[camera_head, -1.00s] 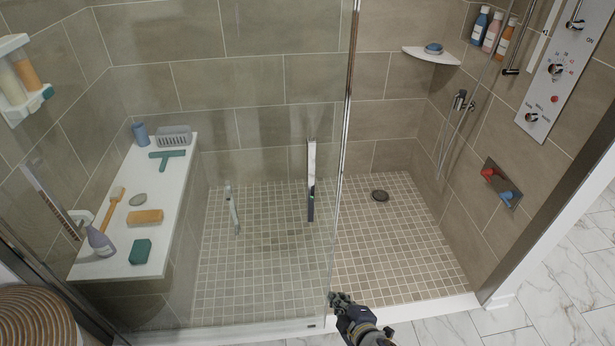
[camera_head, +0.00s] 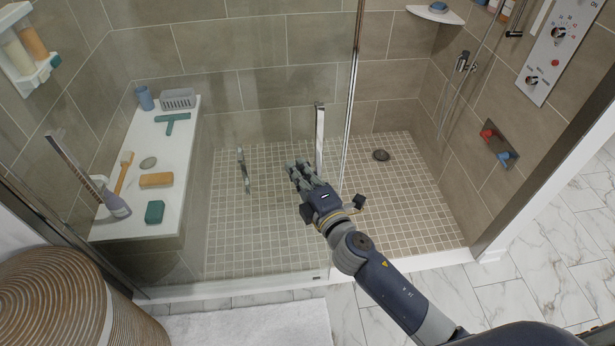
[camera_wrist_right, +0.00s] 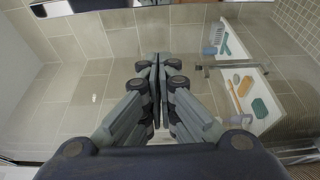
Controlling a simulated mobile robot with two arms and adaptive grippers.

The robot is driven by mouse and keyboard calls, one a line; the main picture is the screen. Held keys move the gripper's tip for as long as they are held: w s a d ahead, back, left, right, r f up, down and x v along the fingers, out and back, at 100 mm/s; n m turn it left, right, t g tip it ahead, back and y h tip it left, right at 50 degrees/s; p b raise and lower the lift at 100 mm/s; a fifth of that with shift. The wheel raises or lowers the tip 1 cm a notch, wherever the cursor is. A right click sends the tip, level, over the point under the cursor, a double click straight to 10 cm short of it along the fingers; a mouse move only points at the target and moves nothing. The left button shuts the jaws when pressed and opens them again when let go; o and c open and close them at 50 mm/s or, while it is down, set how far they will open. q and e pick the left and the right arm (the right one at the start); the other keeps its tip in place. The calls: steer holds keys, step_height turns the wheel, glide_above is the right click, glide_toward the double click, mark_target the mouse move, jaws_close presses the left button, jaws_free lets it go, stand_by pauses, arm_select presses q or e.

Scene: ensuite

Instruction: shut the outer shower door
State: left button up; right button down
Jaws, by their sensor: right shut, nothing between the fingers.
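The glass shower doors (camera_head: 280,105) cover the left and middle of the stall, and the stall is open on the right. A bright metal edge (camera_head: 354,95) runs down the glass beside the opening. A tall bar handle (camera_head: 319,130) stands close to that edge, and a shorter handle (camera_head: 243,168) is further left. I cannot tell which handle is on the outer panel. My right gripper (camera_head: 298,168) is shut and empty, in front of the glass, between the two handles and nearer the tall one. Its shut fingers (camera_wrist_right: 155,62) also fill the middle of the right wrist view. Contact with the glass is unclear.
A woven basket (camera_head: 60,300) and a white mat (camera_head: 250,325) are on the floor outside. A low white curb (camera_head: 420,262) crosses the opening. Marble floor at right is clear.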

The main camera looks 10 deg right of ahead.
arm_select(q)
steer(key=shift+w+d+r+p, duration=0.25)
steer(key=shift+w+r+p, duration=0.4)
steer(key=shift+r, duration=0.15)
arm_select(e)
steer(key=w+d, duration=0.3)
steer(key=shift+w, duration=0.1)
arm_select(q)
steer(key=shift+s, duration=0.15)
arm_select(e)
steer(key=shift+d, duration=0.1)
